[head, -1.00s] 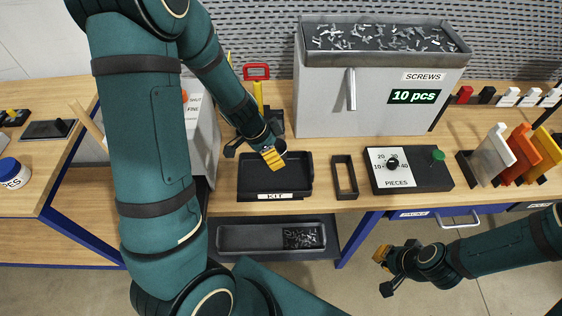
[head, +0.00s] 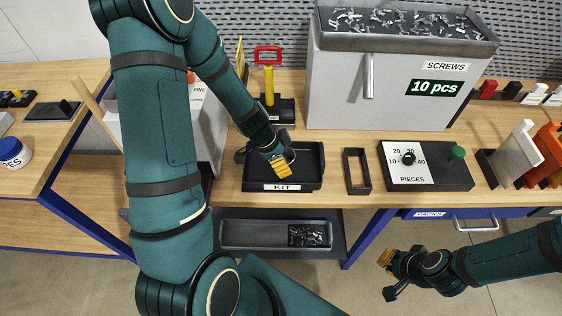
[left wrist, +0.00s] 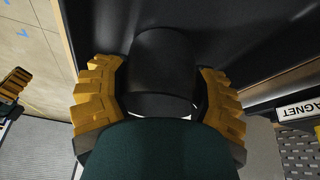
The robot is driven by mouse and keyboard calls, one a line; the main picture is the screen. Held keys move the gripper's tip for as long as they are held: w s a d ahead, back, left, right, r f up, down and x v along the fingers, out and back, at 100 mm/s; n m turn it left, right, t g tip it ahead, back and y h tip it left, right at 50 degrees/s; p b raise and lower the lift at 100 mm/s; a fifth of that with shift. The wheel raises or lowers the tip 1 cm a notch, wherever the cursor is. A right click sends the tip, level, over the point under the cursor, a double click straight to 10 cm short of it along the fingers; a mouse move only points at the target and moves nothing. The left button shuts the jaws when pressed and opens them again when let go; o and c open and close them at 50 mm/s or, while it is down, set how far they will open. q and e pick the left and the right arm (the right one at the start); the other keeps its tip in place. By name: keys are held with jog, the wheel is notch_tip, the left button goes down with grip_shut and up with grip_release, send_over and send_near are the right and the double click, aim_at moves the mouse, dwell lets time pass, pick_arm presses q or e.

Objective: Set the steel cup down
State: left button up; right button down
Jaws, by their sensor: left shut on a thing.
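My left gripper (head: 281,167) is over the black kit tray (head: 306,182) and is shut on the steel cup. In the left wrist view the cup (left wrist: 165,62) shows as a dark, shiny cylinder between the two yellow fingers (left wrist: 160,105). In the head view the cup is mostly hidden behind the fingers and wrist. I cannot tell whether its base touches the tray floor. My right gripper (head: 388,275) hangs in front of the bench, with its fingers apart and nothing between them.
A black rectangular frame (head: 348,172) and a dial panel (head: 460,176) stand right of the tray. The grey screw hopper (head: 335,95) is behind, and a red-handled tool (head: 268,88) stands behind the tray. A lower tray with screws (head: 265,234) sits beneath the bench top.

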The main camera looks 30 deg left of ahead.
pick_arm(q)
jog(key=shift+r, duration=0.1)
jog(key=o, duration=1.3)
jog(key=shift+p+v, duration=2.9)
jog(key=shift+v, duration=3.1)
jog(key=shift+s, duration=0.1)
